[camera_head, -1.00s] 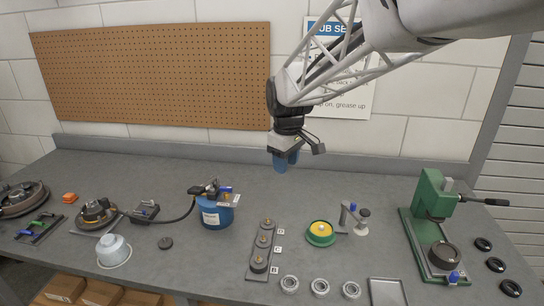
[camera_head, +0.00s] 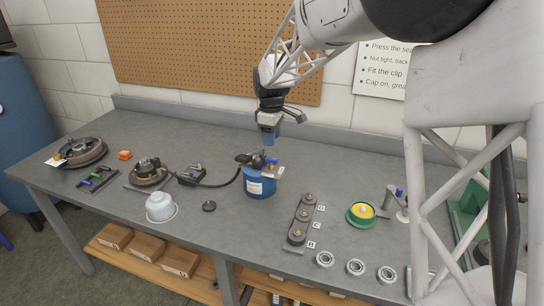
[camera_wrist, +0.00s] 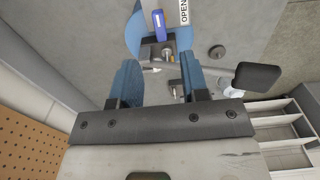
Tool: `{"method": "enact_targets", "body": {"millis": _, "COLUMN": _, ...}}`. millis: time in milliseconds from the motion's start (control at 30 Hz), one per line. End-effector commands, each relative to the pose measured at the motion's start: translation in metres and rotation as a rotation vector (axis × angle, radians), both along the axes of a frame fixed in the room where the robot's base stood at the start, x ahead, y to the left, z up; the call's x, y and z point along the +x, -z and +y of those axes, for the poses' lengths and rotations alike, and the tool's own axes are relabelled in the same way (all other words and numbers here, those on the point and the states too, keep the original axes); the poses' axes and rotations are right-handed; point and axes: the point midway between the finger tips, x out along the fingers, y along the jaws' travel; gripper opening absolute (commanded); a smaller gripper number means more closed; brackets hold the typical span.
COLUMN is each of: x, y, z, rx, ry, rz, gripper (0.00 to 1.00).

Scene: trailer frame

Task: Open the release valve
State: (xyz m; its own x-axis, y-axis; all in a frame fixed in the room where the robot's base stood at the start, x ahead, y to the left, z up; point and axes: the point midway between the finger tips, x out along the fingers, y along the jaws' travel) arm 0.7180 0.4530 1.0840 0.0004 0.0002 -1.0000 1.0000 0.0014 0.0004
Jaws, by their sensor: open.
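A blue canister (camera_head: 259,187) with a white label stands on the grey bench, with dark fittings and a hose on its top. A small blue lever (camera_head: 271,162) shows on top of it. In the wrist view, a blue lever (camera_wrist: 159,25) sits beside a white tag reading OPEN (camera_wrist: 184,10), near brass fittings (camera_wrist: 168,55). My gripper (camera_head: 269,137) points down just above and behind the canister's top. Its two blue fingers (camera_wrist: 158,78) are apart, with nothing held. The fittings show beyond and between the fingers; contact cannot be told.
A black pump block (camera_head: 192,176) joins the canister by hose on the left. A white bowl (camera_head: 160,207) and a black cap stand in front left. The bench behind the canister is clear.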

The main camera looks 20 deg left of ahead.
Motion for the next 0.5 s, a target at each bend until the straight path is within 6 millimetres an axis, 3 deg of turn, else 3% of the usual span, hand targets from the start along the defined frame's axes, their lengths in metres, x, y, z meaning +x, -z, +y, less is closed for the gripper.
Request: {"method": "enact_targets", "body": {"millis": 500, "x": 0.0001, "y": 0.0075, "z": -0.0005, "rx": -0.001, "ry": 0.001, "rz": 0.001, "gripper": 0.41}}
